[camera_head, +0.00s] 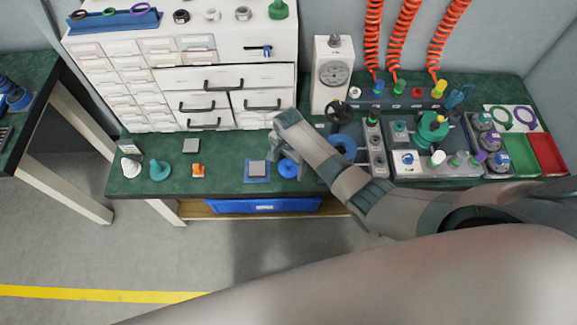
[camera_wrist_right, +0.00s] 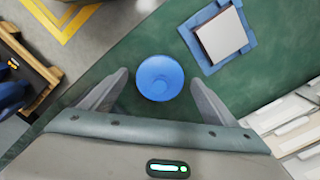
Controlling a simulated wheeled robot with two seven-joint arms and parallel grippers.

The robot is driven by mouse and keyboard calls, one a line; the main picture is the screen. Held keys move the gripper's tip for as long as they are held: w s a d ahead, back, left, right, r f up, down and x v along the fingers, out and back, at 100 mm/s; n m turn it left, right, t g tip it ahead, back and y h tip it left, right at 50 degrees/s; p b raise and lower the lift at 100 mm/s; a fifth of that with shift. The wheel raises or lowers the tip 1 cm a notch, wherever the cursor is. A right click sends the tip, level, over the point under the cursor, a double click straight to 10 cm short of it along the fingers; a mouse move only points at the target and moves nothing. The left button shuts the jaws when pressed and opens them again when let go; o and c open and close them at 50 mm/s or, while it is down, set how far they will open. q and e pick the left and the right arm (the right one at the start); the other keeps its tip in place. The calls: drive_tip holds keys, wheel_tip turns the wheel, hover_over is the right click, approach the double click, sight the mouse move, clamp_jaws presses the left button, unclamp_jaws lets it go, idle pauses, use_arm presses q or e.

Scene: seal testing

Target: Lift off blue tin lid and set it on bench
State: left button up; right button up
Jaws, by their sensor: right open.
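A round blue lid-like piece (camera_head: 288,169) is near the front edge of the green bench (camera_head: 225,170). In the right wrist view the blue lid (camera_wrist_right: 160,78) shows as a disc with a small raised centre; whether a tin is under it I cannot tell. My right gripper (camera_head: 286,158) is open above the lid in the head view. In the right wrist view its fingertips (camera_wrist_right: 159,80) are on either side of the lid, with gaps, and nothing is held. My left gripper is not in view.
A grey square block on a blue mat (camera_head: 248,178) is left of the lid. White drawers (camera_head: 225,78) stand behind. Bare bench lies around the orange piece (camera_head: 198,170) and teal piece (camera_head: 160,170).

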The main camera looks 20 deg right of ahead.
sight(289, 165)
drive_tip(key=c, duration=1.1)
drive_tip(key=shift+r, duration=0.1)
drive_tip(key=shift+r, duration=0.9)
wheel_tip(289, 165, up, 2)
drive_tip(key=shift+s+d+r, duration=0.1)
drive_tip(key=shift+s+r, duration=0.05)
drive_tip(key=s+d+r+b, duration=0.1)
drive_tip(key=s+d+r, duration=0.4)
drive_tip(key=s, duration=0.5)
drive_tip(key=shift+d+r, duration=0.25)
drive_tip(key=shift+r, duration=0.6)
drive_tip(key=shift+w, duration=0.1)
